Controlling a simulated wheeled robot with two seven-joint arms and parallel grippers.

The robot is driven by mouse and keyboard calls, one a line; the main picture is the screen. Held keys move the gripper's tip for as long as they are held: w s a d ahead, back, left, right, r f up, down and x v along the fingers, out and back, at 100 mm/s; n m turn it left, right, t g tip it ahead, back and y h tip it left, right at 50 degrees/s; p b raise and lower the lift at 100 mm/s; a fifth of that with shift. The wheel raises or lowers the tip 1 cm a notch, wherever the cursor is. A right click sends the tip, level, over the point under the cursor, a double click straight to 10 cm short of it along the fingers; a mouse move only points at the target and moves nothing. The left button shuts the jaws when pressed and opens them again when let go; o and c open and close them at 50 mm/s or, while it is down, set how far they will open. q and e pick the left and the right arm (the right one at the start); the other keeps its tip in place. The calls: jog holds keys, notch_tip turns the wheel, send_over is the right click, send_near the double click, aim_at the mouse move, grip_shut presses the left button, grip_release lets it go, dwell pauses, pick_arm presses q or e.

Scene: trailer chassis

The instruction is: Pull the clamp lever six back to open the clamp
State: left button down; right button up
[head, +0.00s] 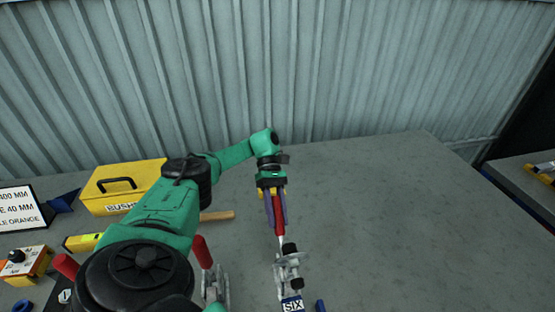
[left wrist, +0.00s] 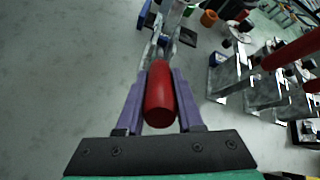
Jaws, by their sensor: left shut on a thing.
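Clamp six (head: 288,265) stands on the grey bench, with its "SIX" label (head: 292,304) at the bottom of the head view. Its red lever handle (head: 278,222) points away from the label, toward the wall. My left gripper (head: 277,210) is shut on this red handle, with a purple finger on each side. In the left wrist view the handle (left wrist: 159,95) lies between the two fingers, and the metal clamp (left wrist: 160,42) shows beyond it. My right gripper is not in view.
Another red-handled clamp (head: 203,252) stands just left, partly behind my arm. A yellow box (head: 105,190), a yellow level (head: 82,242), and a control box (head: 25,265) sit at left. The bench at right (head: 400,220) is clear. A corrugated wall (head: 330,70) stands behind.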

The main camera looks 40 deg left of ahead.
pick_arm(q)
jog(key=shift+r, duration=0.1)
dwell(0.3)
jog(key=c, duration=0.5)
grip_release()
jog(key=shift+c, duration=0.2)
notch_tip(320, 180, up, 10)
jog(key=p, duration=0.3)
notch_tip(320, 180, up, 10)
jog(key=p, duration=0.6)
jog(key=shift+w+a, duration=0.1)
